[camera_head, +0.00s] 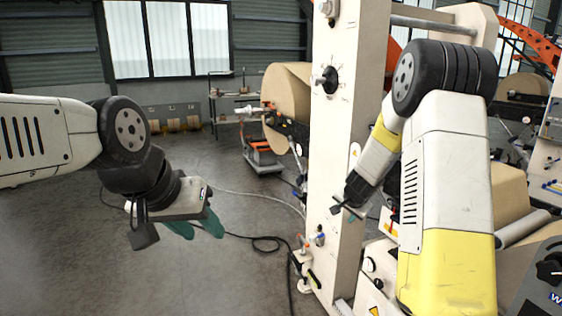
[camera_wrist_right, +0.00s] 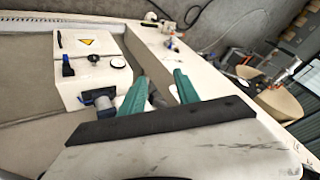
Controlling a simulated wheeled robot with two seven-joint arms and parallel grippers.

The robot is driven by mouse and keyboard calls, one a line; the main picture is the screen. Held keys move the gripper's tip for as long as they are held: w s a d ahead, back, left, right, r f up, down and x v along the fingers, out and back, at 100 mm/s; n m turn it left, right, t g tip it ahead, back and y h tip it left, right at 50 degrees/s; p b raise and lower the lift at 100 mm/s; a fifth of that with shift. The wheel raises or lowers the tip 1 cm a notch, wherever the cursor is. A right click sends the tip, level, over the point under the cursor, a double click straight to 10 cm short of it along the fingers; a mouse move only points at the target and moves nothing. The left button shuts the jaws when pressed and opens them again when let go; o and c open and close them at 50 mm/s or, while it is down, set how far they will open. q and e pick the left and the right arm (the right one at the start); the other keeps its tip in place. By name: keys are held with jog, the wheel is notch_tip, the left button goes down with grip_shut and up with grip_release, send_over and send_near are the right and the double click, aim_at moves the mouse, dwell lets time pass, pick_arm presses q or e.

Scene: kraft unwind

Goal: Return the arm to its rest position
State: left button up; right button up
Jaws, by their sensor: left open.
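My left arm comes in from the left in the head view, and its gripper (camera_head: 200,228) hangs over the bare floor with teal fingers apart and nothing between them. My right arm reaches forward on the right, past the cream machine post (camera_head: 345,120). Its gripper (camera_head: 352,216) is small and partly hidden in the head view, close to the post in the picture. In the right wrist view the two teal fingers of this gripper (camera_wrist_right: 160,80) stand apart, with no object held between them. Whether the fingers touch the machine cannot be told.
A white box (camera_wrist_right: 92,65) with a warning label and a gauge is left of the right fingers. A kraft paper roll (camera_head: 288,92) and an orange-topped cart (camera_head: 262,157) stand behind the post. A black cable (camera_head: 268,240) lies on the floor. Floor on the left is clear.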

jog(key=s+a+r+n+y, duration=0.2)
jog(key=s+a+r+n, duration=0.15)
jog(key=s+r, duration=0.5)
jog(key=s+a+r+n+y, duration=0.1)
jog(key=s+a+r+n, duration=0.1)
jog(key=s+a+r, duration=0.5)
jog(key=s+d+r+n, duration=0.1)
jog(key=s+n, duration=0.1)
jog(key=s, duration=0.8)
jog(key=s+d+r+n+g, duration=0.1)
jog(key=s+d+r, duration=0.1)
jog(key=s, duration=0.8)
jog(key=shift+d+r+n+g+h, duration=0.15)
jog(key=shift+r+n+g+h, duration=0.15)
jog(key=shift+n, duration=0.05)
